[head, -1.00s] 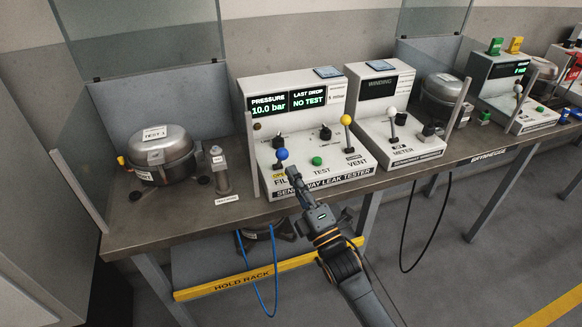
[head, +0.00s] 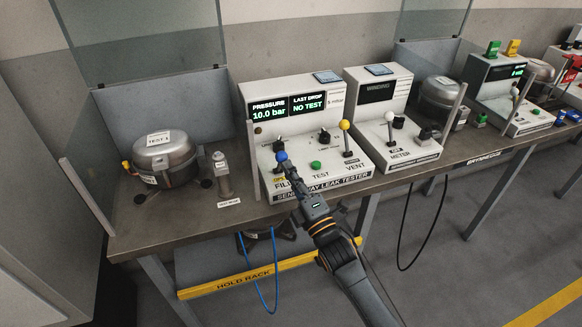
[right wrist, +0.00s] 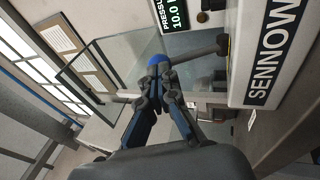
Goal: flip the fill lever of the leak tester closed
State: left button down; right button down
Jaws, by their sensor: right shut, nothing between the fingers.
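The leak tester (head: 327,187) is a white console on the bench with a display reading 10.0 bar and NO TEST. Its fill lever has a blue knob (head: 281,156) at the left of the panel, above the FILL label. My right gripper (head: 287,170) is shut and empty, with its fingertips right at the blue knob. In the right wrist view the closed fingertips (right wrist: 158,70) overlap the blue knob (right wrist: 155,61); I cannot tell if they touch. The yellow-knobbed vent lever (head: 345,125) stands upright at the right. My left gripper is not in view.
A compressor (head: 165,158) marked TEST 1 and a small metal cylinder (head: 221,175) stand left of the tester. The white meter box (head: 392,135) stands to the right. A clear post (head: 253,160) rises by the tester's left edge. A blue hose (head: 258,290) hangs below.

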jog(key=w+r+g+h+p, duration=0.1)
jog(key=g+p, duration=0.1)
jog(key=p, duration=0.2)
jog(key=w+a+r+g+h+p, duration=0.1)
jog(key=w+g+p, duration=0.1)
jog(key=p, duration=0.3)
jog(key=w+r+m+g+h+p, duration=0.1)
jog(key=w+r+p, duration=0.1)
jog(key=p, duration=0.3)
jog(key=shift+a+g, duration=0.25)
jog(key=shift+g, duration=0.15)
jog(key=w, duration=0.1)
jog(key=w+a+b, duration=0.1)
jog(key=w, duration=0.1)
jog(key=shift+f, duration=0.1)
